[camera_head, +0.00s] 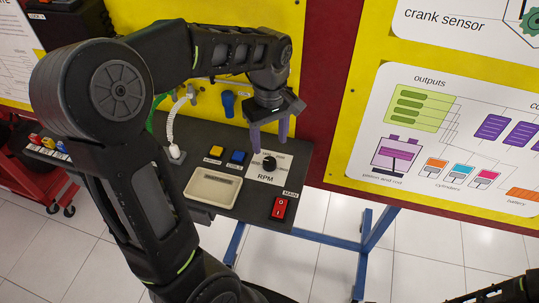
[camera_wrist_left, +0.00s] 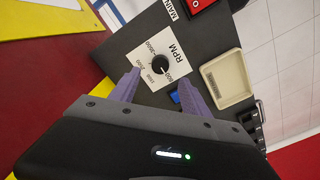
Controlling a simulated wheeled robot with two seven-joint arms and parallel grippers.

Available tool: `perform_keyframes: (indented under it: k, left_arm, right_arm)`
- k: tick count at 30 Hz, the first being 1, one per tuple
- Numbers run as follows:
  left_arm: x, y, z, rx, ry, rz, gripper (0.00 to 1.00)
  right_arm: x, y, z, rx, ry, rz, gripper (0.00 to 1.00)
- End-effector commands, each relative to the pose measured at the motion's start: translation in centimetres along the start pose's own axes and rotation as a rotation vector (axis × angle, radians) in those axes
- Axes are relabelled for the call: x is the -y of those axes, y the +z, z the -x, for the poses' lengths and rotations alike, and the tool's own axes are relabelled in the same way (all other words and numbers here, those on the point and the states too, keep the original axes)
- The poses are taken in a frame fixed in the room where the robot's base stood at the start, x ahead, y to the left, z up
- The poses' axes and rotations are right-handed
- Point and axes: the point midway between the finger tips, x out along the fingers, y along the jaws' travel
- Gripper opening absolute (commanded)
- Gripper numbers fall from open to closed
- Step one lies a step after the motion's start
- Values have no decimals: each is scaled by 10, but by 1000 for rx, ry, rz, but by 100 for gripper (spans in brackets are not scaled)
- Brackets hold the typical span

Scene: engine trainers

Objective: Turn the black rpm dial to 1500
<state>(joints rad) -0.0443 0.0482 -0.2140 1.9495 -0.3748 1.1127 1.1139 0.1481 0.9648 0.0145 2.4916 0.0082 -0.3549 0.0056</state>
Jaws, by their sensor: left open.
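The black rpm dial (camera_head: 269,163) sits on a white square plate marked RPM (camera_head: 267,178) at the right end of the dark panel. In the left wrist view the dial (camera_wrist_left: 160,64) shows in the middle of its plate (camera_wrist_left: 143,45), with several numbers around it that are small to read. My left gripper (camera_head: 270,138) is open, its two purple fingers pointing down just above the dial. In the left wrist view the left gripper's fingers (camera_wrist_left: 157,88) stand apart, with the dial beyond the gap between them. Nothing is between the fingers. My right gripper is not in view.
A red MAIN switch (camera_head: 280,208) is in front of the dial. A yellow button (camera_head: 215,152) and a blue button (camera_head: 237,156) are left of it. A beige tray (camera_head: 213,187) lies on the panel. A yellow board stands behind.

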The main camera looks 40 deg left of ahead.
Motion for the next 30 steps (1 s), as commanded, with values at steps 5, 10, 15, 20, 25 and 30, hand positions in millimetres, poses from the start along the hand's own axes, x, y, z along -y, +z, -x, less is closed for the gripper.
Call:
perform_keyframes:
  k: [5, 10, 15, 20, 25, 30]
  left_arm:
    - [1, 1, -21, 3, -4, 0, 55]
    - [1, 1, -48, 3, -4, 1, 55]
    - [1, 0, -68, 2, -2, 0, 55]
    - [0, 0, -73, 1, 1, 1, 55]
    - [0, 0, -73, 1, 1, 0, 55]
    - [0, 0, -73, 1, 1, 0, 42]
  right_arm:
    - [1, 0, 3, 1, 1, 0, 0]
    - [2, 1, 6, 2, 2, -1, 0]
    - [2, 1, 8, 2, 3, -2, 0]
    - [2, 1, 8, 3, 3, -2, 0]
    - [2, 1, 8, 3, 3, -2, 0]
    - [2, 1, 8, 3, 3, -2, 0]
